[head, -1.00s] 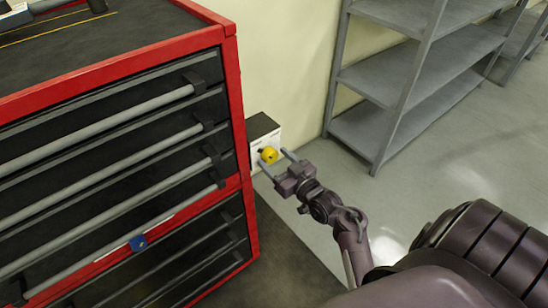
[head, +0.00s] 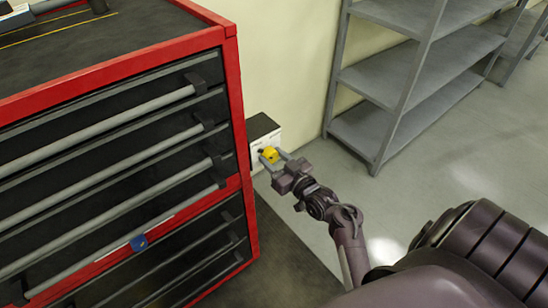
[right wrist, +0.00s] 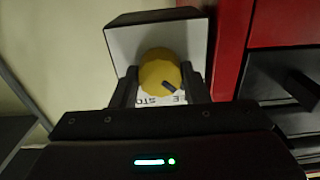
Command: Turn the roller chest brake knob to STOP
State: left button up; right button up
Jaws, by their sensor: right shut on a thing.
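The yellow round brake knob (head: 270,154) sits on the white face of a small box (head: 264,127) beside the red roller chest (head: 244,150). In the right wrist view the knob (right wrist: 160,66) has a dark pointer mark towards its lower right. Part of the lettering, "STO" and an "E", shows below it, partly covered by the knob and fingers. My right gripper (head: 271,158) is shut on the knob, with one finger on each side; its fingers also show in the wrist view (right wrist: 160,78). My left gripper is out of view.
The red and black chest with long grey drawer handles (head: 120,165) fills the left, close to the box. A blue round piece (head: 138,243) is on its front. Grey shelves (head: 400,90) stand against the wall at upper right. The floor (head: 440,165) between is clear.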

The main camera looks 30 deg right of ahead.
jog(key=m+p, duration=0.4)
jog(key=shift+r, duration=0.2)
jog(key=m+p, duration=0.3)
jog(key=m, duration=0.1)
jog(key=m+p, duration=0.3)
jog(key=m, duration=0.2)
jog(key=m+p, duration=0.2)
jog(key=m, duration=0.2)
jog(key=shift+f+m, duration=0.15)
jog(key=shift+m, duration=0.15)
jog(key=shift+w+a+p, duration=0.1)
jog(key=shift+p, duration=0.2)
jog(key=o, duration=1)
jog(key=shift+c, duration=0.2)
